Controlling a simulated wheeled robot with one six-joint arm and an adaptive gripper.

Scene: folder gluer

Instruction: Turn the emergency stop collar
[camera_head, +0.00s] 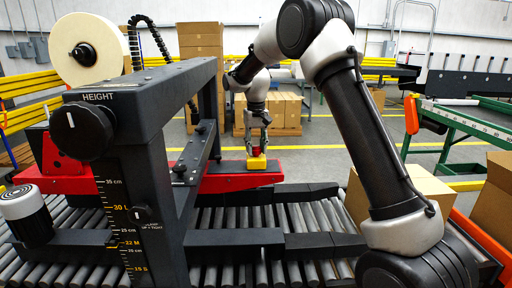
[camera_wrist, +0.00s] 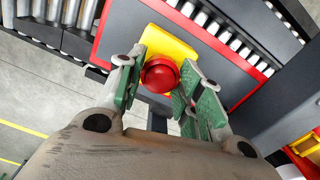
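The emergency stop shows in the wrist view as a round red button (camera_wrist: 160,75) on a yellow box (camera_wrist: 168,42). In the head view the red button (camera_head: 256,152) and the yellow box (camera_head: 257,163) sit at the right end of a red machine rail. My gripper (camera_wrist: 158,88) is above the button, with its green-padded fingers apart on the left and right of it. A gap shows between the button and the right finger; whether the left finger touches it I cannot tell. In the head view my gripper (camera_head: 258,138) points down over the button. The collar itself is not distinct from the button.
A black frame with a HEIGHT knob (camera_head: 83,127) stands left of the stop. Roller conveyors (camera_head: 300,218) run in front of it. A cardboard box (camera_head: 405,186) and a green-framed table (camera_head: 470,118) are at the right. Stacked cartons (camera_head: 285,108) stand behind on the floor.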

